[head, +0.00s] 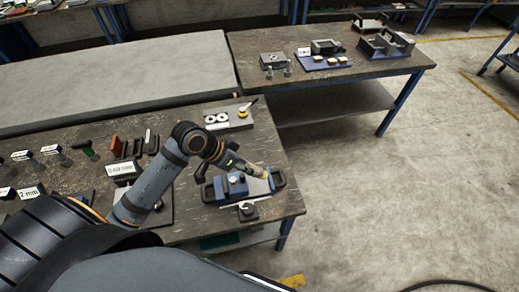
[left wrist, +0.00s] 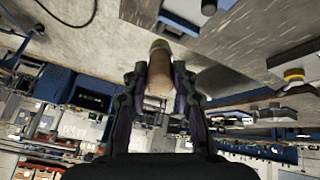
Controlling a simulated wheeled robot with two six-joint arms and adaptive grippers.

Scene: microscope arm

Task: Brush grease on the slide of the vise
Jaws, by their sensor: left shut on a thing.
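The blue vise (head: 236,187) with black handles stands near the front right corner of the near table. Its pale slide (head: 259,187) shows at the right part of the vise. My left gripper (head: 245,166) hangs over the vise from the upper left. It is shut on a brush, whose brown handle (left wrist: 159,75) sits between the two fingers (left wrist: 160,92) in the left wrist view. The brush's tip points away from the wrist, toward the vise's right side; whether it touches the slide I cannot tell. My right gripper is not in view.
A grey plate with white rings and a yellow-topped part (head: 242,113) lies behind the vise. A small dark block (head: 248,211) lies in front of it. Labelled stands and tools fill the table's left. A second table (head: 285,96) stands behind; the right floor is open.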

